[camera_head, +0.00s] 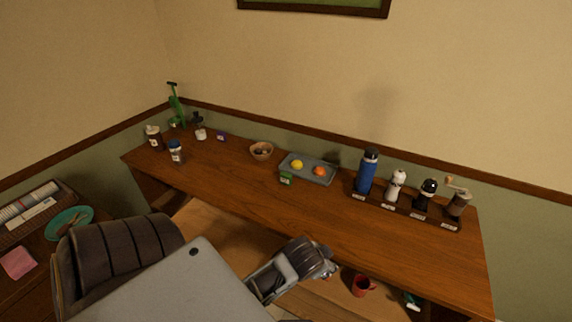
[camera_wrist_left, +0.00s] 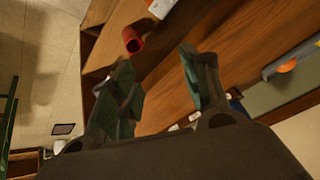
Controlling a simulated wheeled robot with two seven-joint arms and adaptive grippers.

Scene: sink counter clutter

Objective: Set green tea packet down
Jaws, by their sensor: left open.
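A small green packet (camera_head: 286,178), which looks like the green tea packet, stands on the wooden counter (camera_head: 240,183) against the front edge of the grey tray (camera_head: 318,178). My left gripper (camera_head: 328,265) is in front of the counter's front edge, nearer to me and right of the packet, and apart from it. The left wrist view shows its two fingers (camera_wrist_left: 165,85) spread, with nothing between them. I cannot make out the packet in that view. My right gripper is not in view.
The tray holds a yellow and an orange fruit. A bowl (camera_head: 261,151) stands left of it. A blue bottle (camera_head: 367,172) and several grinders stand on a rack at right. A red mug (camera_head: 362,286) is below the counter, near the gripper. The counter's front middle is clear.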

